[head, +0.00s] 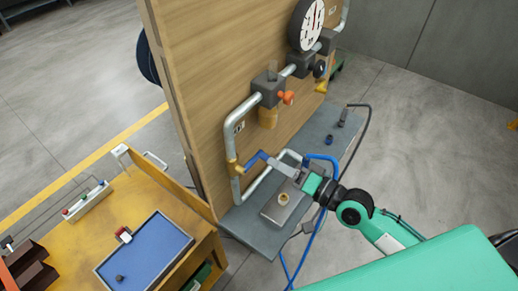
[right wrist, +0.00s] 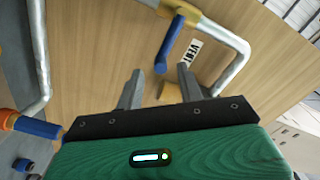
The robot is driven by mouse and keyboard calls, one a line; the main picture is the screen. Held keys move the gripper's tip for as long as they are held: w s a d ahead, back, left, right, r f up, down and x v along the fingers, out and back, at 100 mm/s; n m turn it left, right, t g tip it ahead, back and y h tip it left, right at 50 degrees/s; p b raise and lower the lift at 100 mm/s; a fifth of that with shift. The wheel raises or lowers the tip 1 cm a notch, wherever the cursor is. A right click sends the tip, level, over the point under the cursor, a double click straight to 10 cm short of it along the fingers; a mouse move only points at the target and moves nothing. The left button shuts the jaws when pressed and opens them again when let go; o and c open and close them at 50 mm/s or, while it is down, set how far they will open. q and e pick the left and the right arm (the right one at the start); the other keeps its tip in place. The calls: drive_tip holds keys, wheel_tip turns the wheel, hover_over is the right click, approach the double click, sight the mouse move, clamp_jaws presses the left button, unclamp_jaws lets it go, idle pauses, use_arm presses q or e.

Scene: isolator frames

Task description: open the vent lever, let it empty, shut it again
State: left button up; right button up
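The vent lever (head: 257,158) is a blue handle on a brass valve (head: 233,168), set in a grey pipe low on the wooden panel. The right wrist view shows the lever (right wrist: 170,45) jutting from its brass body (right wrist: 180,12), beside a partly hidden label (right wrist: 191,53). My right gripper (head: 270,160) is at the lever's free end. In the right wrist view its two grey fingers (right wrist: 160,70) stand apart, with the lever's end between the tips in the picture. Contact cannot be told. My left gripper is not in view.
A round gauge (head: 308,24) and an orange knob (head: 287,97) are higher on the panel (head: 205,75). A grey shelf (head: 245,226) below carries a metal block with a brass fitting (head: 283,198). A blue hose (head: 318,238) hangs near my right arm. A yellow bench (head: 85,245) stands left.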

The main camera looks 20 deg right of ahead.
sight(264, 154)
drive_tip(key=p+x, duration=0.1)
drive_tip(key=x, duration=0.4)
drive_tip(key=shift+w+a+r+p, duration=0.1)
drive_tip(key=shift+w+r+p, duration=0.05)
drive_tip(key=shift+p, duration=0.25)
drive_tip(key=shift+w+a, duration=0.45)
drive_tip(key=shift+w, duration=0.05)
drive_tip(key=shift+c, duration=0.2)
